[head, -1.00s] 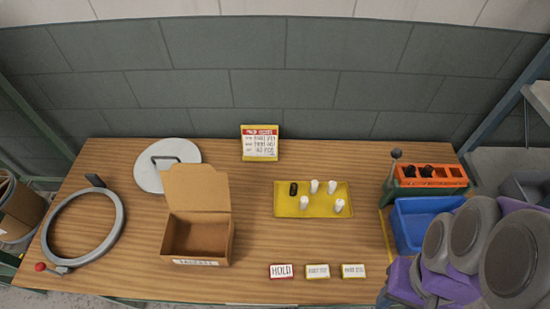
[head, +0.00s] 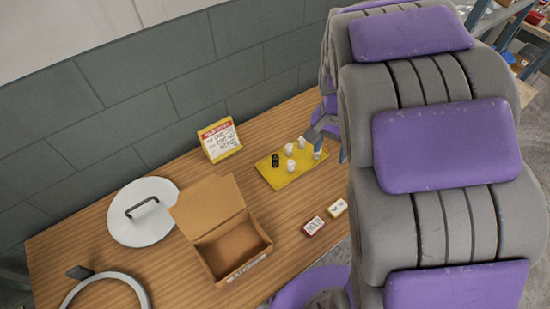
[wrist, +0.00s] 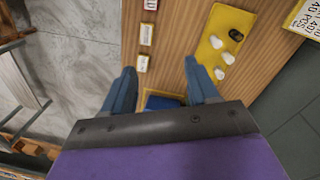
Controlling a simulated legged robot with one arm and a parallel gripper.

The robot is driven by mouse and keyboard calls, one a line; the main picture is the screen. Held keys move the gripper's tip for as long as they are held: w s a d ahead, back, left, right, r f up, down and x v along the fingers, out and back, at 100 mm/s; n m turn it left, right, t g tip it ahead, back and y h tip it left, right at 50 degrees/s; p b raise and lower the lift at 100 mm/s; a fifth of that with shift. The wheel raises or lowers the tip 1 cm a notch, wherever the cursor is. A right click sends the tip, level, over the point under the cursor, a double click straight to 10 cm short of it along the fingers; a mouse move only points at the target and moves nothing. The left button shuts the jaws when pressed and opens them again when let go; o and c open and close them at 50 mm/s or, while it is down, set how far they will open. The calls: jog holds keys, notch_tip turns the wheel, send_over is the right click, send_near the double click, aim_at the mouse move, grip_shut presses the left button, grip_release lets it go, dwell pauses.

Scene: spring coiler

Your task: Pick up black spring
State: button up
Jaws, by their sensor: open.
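The black spring (head: 275,160) stands on the yellow tray (head: 283,180), at its left end in the head view. Several white pieces (head: 291,165) stand on the same tray. In the wrist view the black spring (wrist: 236,35) lies at the upper right, beyond the right finger, with white pieces near it on the tray (wrist: 204,49). My gripper (wrist: 159,66) is open and empty, apart from the spring. In the head view my arm hides much of the right side, and the gripper shows only partly near the tray's right end.
An open cardboard box (head: 209,266), a round white lid (head: 142,228) and a grey ring (head: 140,287) are on the table's left part. Small label cards (head: 314,227) lie in front of the tray. A sign (head: 220,141) stands behind. A blue bin (wrist: 163,101) shows between my fingers.

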jog(key=w+a+f+m, duration=0.1)
jog(key=w+a+f, duration=0.2)
jog(key=w, duration=0.5)
jog(key=m+p, duration=0.2)
send_over(275, 158)
jog(key=d, duration=0.1)
notch_tip(275, 158, down, 8)
jog(key=f, duration=0.1)
jog(key=shift+t, duration=0.3)
jog(key=f, duration=0.2)
jog(key=a+f, duration=0.1)
jog(key=f, duration=0.1)
jog(key=a+f+b, duration=0.1)
jog(key=f, duration=0.2)
jog(key=shift+w+f, duration=0.1)
jog(key=shift+w, duration=0.25)
jog(key=f, duration=0.1)
jog(key=d+f, duration=0.1)
jog(key=f, duration=0.2)
jog(key=shift+d+f, duration=0.3)
jog(key=f, duration=0.3)
jog(key=a+f+b, duration=0.1)
jog(key=f, duration=0.1)
jog(key=shift+s, duration=0.25)
jog(key=shift+s+d, duration=0.1)
jog(key=shift+d, duration=0.15)
